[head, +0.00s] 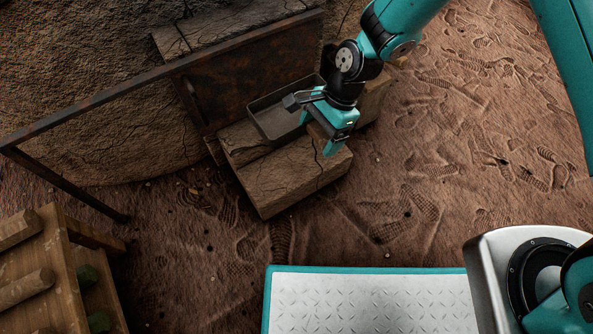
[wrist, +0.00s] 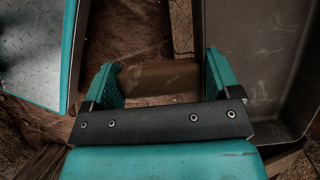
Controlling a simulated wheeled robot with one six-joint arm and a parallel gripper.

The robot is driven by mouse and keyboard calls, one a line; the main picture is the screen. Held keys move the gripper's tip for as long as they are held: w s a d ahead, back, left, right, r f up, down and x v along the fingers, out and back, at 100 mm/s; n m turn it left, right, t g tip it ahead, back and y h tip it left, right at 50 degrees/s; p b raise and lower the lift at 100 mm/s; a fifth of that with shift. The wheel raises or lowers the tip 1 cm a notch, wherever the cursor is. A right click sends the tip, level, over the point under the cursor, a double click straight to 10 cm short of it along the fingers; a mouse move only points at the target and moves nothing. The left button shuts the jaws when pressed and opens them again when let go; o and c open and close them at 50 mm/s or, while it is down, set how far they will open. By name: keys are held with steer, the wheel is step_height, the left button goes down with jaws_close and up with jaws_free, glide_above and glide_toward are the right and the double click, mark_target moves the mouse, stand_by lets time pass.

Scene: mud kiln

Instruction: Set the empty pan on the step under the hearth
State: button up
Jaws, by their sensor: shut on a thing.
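The pan is a dark, shallow, rectangular metal tray (head: 273,117) with nothing in it. It is over the wooden step (head: 290,186), in front of the hearth's rusty metal door (head: 250,72). I cannot tell whether its underside touches the step. My gripper (head: 316,137) is at the pan's right end, fingers pointing down. It is shut on a brown bar, which looks like the pan's handle; the bar spans between the fingers in the wrist view (wrist: 158,78). The pan (wrist: 248,62) shows at the right there, beside the right finger. Part of the pan is hidden behind my gripper.
A rusty metal rail (head: 110,98) slants across the hearth front above the step, with a leg at left. A wooden rack with logs (head: 50,262) stands at lower left. My metal deck (head: 370,303) is at the bottom. Bare trodden earth (head: 450,170) lies right of the step.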

steer(key=shift+a+f, duration=0.2)
steer(key=shift+f, duration=0.4)
step_height(320, 180, down, 19)
steer(key=b, duration=1.1)
steer(key=shift+f, duration=0.2)
